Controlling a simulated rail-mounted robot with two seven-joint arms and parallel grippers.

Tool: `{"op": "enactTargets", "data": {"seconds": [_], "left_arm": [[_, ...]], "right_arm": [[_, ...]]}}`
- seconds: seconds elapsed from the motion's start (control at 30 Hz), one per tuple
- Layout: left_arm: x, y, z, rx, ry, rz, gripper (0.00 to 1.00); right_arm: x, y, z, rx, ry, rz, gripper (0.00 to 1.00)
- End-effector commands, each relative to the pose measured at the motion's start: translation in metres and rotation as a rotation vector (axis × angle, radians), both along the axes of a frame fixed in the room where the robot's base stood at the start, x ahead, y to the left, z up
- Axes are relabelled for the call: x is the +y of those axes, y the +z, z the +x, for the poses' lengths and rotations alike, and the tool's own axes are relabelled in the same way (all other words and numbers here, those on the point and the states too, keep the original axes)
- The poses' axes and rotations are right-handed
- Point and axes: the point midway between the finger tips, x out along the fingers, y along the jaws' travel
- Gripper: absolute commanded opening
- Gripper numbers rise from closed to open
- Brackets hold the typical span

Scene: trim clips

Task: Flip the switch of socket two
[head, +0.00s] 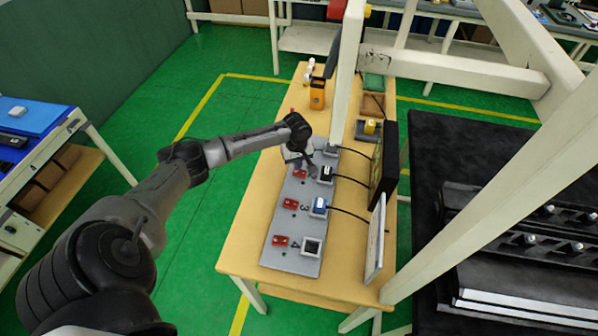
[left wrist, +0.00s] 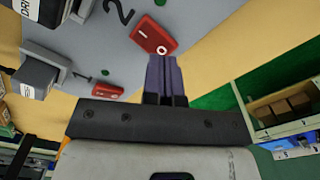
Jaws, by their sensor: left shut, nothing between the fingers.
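The grey socket panel (head: 287,222) lies on the wooden table, with red rocker switches and numbered sockets. The red switch of socket two (head: 299,174) is at my left gripper (head: 311,170). In the left wrist view this switch (left wrist: 153,36) shows its I and O marks, beside the printed 2. The shut, empty fingers of my left gripper (left wrist: 161,66) have their tips at the O end of the switch; I cannot tell whether they touch. A dark plug (head: 326,174) sits in socket two. My right gripper is not in view.
Another red switch (left wrist: 108,90) lies near the printed 1. A blue-topped plug (head: 319,207) sits in socket three; socket four (head: 312,245) is empty. Cables run right to a dark monitor (head: 384,165). A white post (head: 347,70) rises beside the panel. The table's front left is clear.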

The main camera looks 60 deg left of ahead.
Motion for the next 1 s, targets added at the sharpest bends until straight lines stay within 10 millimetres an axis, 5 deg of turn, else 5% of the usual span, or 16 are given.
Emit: {"op": "enactTargets", "data": {"seconds": [1.0], "left_arm": [[0.0,-0.015,0.0,0.0,0.0,0.0,0.0]], "right_arm": [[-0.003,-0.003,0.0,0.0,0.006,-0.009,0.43]]}}
